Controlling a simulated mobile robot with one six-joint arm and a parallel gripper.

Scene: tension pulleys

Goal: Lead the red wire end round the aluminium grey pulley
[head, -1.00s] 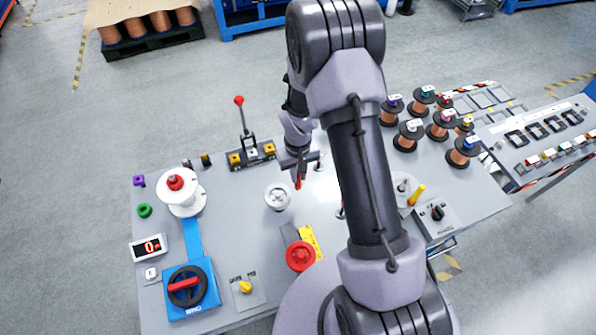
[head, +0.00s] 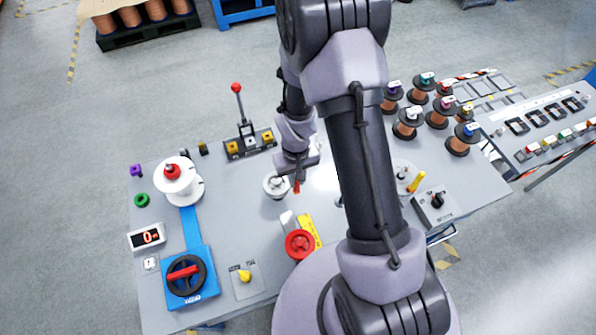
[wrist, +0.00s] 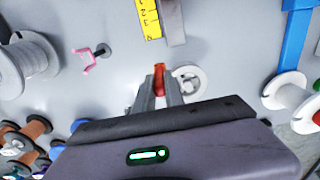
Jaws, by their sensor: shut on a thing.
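The red wire end (head: 296,188) is a short red piece at the tips of my gripper (head: 297,181). In the wrist view the red wire end (wrist: 159,76) stands between the two fingers of my gripper (wrist: 160,88), which is shut on it. The aluminium grey pulley (head: 275,187) is a pale round disc on the table, just left of my gripper in the head view. In the wrist view the pulley (wrist: 190,80) is just right of the fingers, partly hidden behind my gripper. I cannot make out the wire trailing from the red end.
A white spool (head: 178,182) stands at left, and a red-topped lever (head: 237,90) behind. Copper spools (head: 438,115) crowd the right. In the wrist view a pink hook (wrist: 88,58) stands left.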

